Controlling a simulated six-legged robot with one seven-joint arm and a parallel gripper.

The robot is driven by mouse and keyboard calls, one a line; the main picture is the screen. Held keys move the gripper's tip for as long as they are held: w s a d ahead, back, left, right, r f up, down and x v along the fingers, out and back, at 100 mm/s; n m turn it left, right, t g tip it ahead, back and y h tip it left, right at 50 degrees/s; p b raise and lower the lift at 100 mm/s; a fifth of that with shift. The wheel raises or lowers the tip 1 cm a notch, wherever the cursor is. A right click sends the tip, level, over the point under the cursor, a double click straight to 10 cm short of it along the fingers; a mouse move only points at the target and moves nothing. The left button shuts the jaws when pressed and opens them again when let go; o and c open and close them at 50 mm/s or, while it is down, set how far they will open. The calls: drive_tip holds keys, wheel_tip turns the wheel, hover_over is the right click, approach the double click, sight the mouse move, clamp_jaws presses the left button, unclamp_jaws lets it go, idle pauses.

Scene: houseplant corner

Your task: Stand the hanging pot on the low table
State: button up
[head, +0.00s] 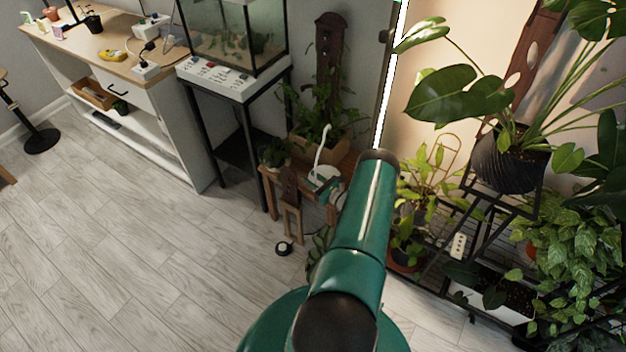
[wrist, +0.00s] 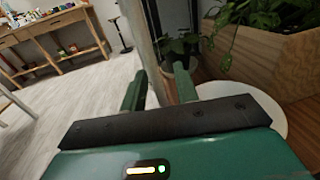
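The low table (head: 345,172) is a small wooden table in the middle of the head view, partly behind my green arm. A white item with a tall curved neck (head: 320,146) stands by its front. A small dark pot with a leafy plant (head: 275,157) is at its left; a dark pot (wrist: 181,61) with leaves also shows beyond my fingers in the wrist view. I cannot tell whether this is the hanging pot. My gripper (wrist: 160,88) has its two green fingers apart, with a pale upright strip showing between them. The head view mostly hides it behind my arm.
A wooden planter box (wrist: 275,55) fills the right of the wrist view, above a white round surface (wrist: 272,106). An aquarium (head: 232,35) stands left of the table. A dark plant stand (head: 500,208) with large plants is at right.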

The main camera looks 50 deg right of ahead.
drive_tip(key=s+a, duration=0.1)
drive_tip(key=s, duration=1.1)
drive_tip(key=w+a+r+n+g+y, duration=0.3)
drive_tip(key=w+a+r+n+y, duration=0.2)
drive_tip(key=w+a+r+n, duration=0.45)
drive_tip(key=w+a+r+n+g+y, duration=0.35)
drive_tip(key=w+r+y, duration=0.25)
drive_tip(key=r, duration=0.7)
drive_tip(key=a+r+n+g+h, duration=0.1)
drive_tip(key=a+r+n+g, duration=0.8)
drive_tip(key=a+r, duration=0.85)
drive_tip(key=s+a+r+n+t+h, duration=0.1)
drive_tip(key=s+a+r+n+h, duration=0.3)
drive_tip(key=s+a+r+n, duration=0.2)
drive_tip(key=s+a+r+n+t+h, duration=0.2)
drive_tip(key=s+a+r+n+h, duration=0.2)
drive_tip(key=s+a+r+n, duration=0.3)
drive_tip(key=s+a+n, duration=0.2)
drive_tip(key=s+a, duration=0.2)
drive_tip(key=shift+s, duration=0.3)
